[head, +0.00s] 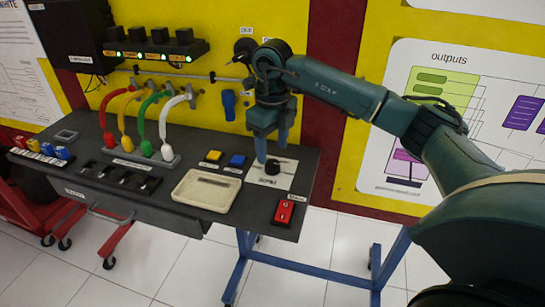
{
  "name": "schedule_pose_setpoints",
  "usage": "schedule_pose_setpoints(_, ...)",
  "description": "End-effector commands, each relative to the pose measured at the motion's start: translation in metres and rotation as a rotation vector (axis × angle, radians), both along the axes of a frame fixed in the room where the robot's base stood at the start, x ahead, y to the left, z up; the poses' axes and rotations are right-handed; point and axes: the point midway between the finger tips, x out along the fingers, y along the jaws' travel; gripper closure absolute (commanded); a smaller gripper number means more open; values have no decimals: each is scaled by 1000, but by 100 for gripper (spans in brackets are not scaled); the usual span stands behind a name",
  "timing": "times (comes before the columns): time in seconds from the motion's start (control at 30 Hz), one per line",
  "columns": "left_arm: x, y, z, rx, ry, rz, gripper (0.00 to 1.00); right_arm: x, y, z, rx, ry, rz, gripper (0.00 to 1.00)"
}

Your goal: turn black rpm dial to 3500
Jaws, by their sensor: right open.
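The black rpm dial (272,167) stands on a pale plate (285,176) at the right side of the dark bench top. My right gripper (270,158) points down from above, with its blue fingers at the dial. The fingers are open; one fingertip is just at the dial's left edge, and I cannot tell whether it touches. The dial's markings are too small to read. My left gripper is not in view.
A red switch box (284,211) stands at the bench's front right corner. A cream tray (207,190) lies left of the dial. Red, yellow, green and white hoses rise farther left.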

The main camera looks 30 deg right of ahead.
Motion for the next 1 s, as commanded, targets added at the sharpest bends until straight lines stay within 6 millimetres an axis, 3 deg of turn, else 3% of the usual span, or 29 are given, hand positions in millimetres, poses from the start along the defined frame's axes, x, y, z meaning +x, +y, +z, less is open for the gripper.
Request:
schedule_pose_setpoints(0.2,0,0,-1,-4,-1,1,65,1,0,51,1,-5,-1,44)
schedule_pose_setpoints(0.4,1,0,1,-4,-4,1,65,0,0,80,0,-2,-2,44)
schedule_pose_setpoints(1.0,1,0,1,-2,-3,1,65,0,0,88,0,0,-1,44)
